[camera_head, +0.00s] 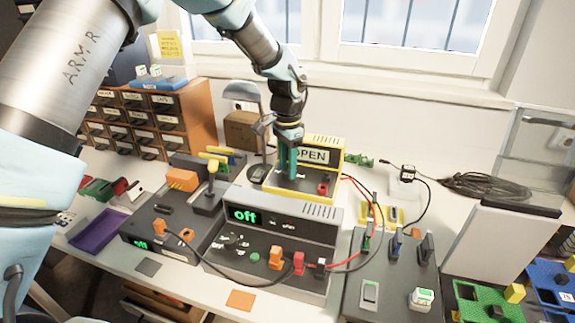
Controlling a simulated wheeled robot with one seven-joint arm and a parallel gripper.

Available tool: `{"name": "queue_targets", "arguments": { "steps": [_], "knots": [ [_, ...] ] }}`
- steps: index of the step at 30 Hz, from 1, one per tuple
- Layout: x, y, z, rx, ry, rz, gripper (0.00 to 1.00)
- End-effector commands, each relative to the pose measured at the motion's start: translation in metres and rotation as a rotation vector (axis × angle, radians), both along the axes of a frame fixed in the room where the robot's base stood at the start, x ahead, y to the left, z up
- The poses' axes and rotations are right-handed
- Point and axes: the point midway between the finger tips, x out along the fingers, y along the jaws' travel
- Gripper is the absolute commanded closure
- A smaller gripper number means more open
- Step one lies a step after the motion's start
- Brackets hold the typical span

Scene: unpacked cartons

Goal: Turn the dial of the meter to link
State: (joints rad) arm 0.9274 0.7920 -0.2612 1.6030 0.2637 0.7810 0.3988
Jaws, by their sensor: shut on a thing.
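The meter (322,171) is a yellow-edged dark unit at the back middle of the bench. Its upright display reads "OPEN". My gripper (287,178) points down with teal fingers in front of the display's left part, at the meter's sloped face. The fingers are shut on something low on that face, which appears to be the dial. The fingers hide the dial, so its setting cannot be read. A red part (322,188) sits on the face to the right of the fingers, with a red lead nearby.
A grey power unit (290,235) showing "oft" stands in front of the meter. A dark station (165,225) with an orange-handled tool is to the left. A drawer cabinet (150,115) stands back left. A dark block with switches (385,285) is to the right, with cables behind.

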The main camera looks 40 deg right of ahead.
Motion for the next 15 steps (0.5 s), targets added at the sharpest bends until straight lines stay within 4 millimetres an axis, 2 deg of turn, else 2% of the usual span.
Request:
{"name": "queue_targets", "arguments": {
  "steps": [6, 15],
  "knots": [
    [0.0, 0.0008, 0.0, 0.002, 0.001, -0.129, 1.0],
    [-0.0001, 0.0007, -0.0004, 0.002, 0.002, -0.218, 1.0]
  ]
}}
